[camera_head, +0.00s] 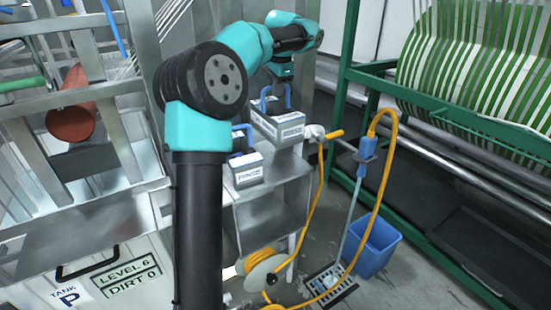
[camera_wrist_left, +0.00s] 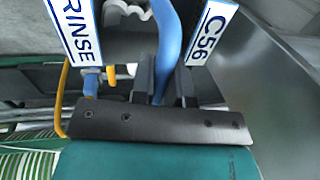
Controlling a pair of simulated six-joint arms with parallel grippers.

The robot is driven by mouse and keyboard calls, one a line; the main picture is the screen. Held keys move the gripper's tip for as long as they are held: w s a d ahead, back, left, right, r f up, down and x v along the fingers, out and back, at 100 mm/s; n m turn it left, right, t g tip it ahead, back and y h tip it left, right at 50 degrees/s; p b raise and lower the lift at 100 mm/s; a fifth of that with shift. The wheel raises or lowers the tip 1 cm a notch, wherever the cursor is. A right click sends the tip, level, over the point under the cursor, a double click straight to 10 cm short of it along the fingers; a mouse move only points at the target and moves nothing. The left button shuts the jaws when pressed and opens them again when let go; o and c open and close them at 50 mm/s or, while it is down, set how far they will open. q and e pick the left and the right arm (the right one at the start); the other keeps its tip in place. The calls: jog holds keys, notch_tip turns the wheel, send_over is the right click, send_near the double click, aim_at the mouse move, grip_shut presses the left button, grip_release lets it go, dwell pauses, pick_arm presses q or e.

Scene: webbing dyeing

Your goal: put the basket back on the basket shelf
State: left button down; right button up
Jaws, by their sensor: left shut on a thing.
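A grey basket (camera_head: 280,127) with a blue handle and a white label is at the far end of the metal shelf cart (camera_head: 270,200). My left gripper (camera_head: 281,72) is above it, reaching down at its handle. In the left wrist view the jaws (camera_wrist_left: 162,88) are shut on the blue handle (camera_wrist_left: 170,35), between white labels reading RINSE (camera_wrist_left: 75,32) and C56 (camera_wrist_left: 212,32). I cannot tell whether this basket rests on the cart top or hangs just above it. A second blue-handled basket (camera_head: 245,170) stands nearer on the cart. My right gripper is not in view.
A steel tank (camera_head: 75,245) marked TANK P is at left. A yellow hose (camera_head: 318,200) and its reel (camera_head: 263,272) hang by the cart. A blue bucket (camera_head: 377,248) stands on the floor. A green frame (camera_head: 345,80) with striped webbing (camera_head: 480,70) is at right.

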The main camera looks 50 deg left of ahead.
pick_arm(q)
jog(key=shift+f, duration=3.1)
jog(key=shift+f, duration=1.9)
jog(key=c, duration=1.1)
grip_release()
jog(key=shift+f, duration=0.15)
jog(key=r, duration=0.4)
jog(key=d+r, duration=0.1)
jog(key=r, duration=0.3)
jog(key=d+r, duration=0.1)
jog(key=r, duration=0.3)
jog(key=shift+s+d, duration=0.15)
jog(key=shift+s, duration=0.1)
